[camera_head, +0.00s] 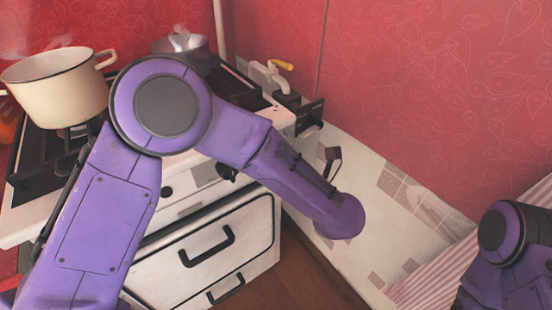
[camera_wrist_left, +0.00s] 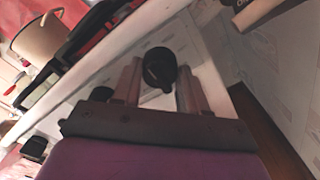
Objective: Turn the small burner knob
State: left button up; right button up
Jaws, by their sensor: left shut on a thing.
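A black burner knob (camera_wrist_left: 160,68) sits on the pale front panel of the stove. In the left wrist view my left gripper (camera_wrist_left: 160,88) has one finger on each side of this knob and is shut on it. In the head view my left arm crosses in front of the stove (camera_head: 205,250) and hides the gripper. Dark knobs show on the stove front there, one (camera_head: 167,191) left of the forearm and another (camera_head: 228,172) partly covered by it. My right gripper is out of view; only part of the right arm shows at lower right.
A cream pot (camera_head: 58,92) stands on the left burner grate and a steaming grey pot (camera_head: 182,44) at the back. Oven handles (camera_head: 207,246) stick out below the knobs. A patterned counter (camera_head: 400,225) lies to the right, with a yellow-handled tap (camera_head: 281,65) behind the stove.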

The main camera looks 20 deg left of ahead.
pick_arm(q)
jog(key=shift+r, duration=0.1)
dwell(0.4)
jog(key=o, duration=1.1)
jog(key=shift+c, duration=0.2)
jog(key=shift+d, duration=0.1)
